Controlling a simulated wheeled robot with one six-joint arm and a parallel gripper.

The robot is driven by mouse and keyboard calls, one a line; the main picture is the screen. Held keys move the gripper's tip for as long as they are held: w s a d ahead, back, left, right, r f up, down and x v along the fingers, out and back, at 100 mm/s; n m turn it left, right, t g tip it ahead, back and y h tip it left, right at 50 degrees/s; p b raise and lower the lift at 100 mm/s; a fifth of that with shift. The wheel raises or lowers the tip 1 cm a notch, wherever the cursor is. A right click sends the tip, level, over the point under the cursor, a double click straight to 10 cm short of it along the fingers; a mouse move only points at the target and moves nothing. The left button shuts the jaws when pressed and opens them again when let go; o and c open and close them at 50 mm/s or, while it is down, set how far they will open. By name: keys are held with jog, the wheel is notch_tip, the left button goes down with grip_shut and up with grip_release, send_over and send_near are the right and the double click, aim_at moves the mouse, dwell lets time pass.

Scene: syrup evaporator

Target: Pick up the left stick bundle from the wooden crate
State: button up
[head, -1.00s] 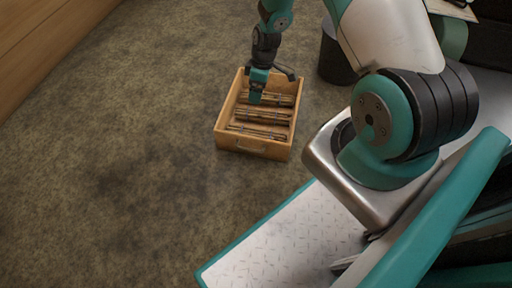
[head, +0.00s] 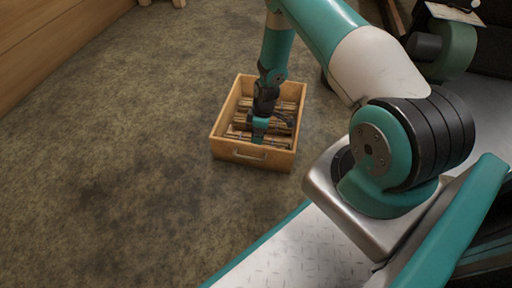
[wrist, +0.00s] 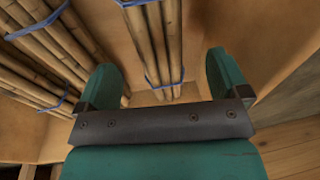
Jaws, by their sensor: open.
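The wooden crate (head: 222,151) stands on the floor with several stick bundles lying across it. In the head view, my gripper (head: 259,138) points down over the front part of the crate, by the front bundle (head: 237,134). In the wrist view, my gripper (wrist: 160,68) is open, and a stick bundle (wrist: 156,40) with blue ties runs between its fingers, alongside the crate wall (wrist: 268,40). A second bundle (wrist: 55,42) and a third lie further left. I cannot tell how far the fingertips are above the bundle. My arm hides part of the crate's contents.
The carpet left of the crate is open. A wooden panel (head: 50,30) runs along the upper left. Wooden feet (head: 160,3) show at the top edge.

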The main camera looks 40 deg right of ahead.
jog(key=f+b, duration=0.3)
jog(key=a+f+b, duration=0.1)
jog(key=f, duration=0.1)
jog(key=shift+w+f+b, duration=0.1)
jog(key=shift+w+b, duration=0.05)
jog(key=shift+b, duration=0.25)
jog(key=c, duration=1.1)
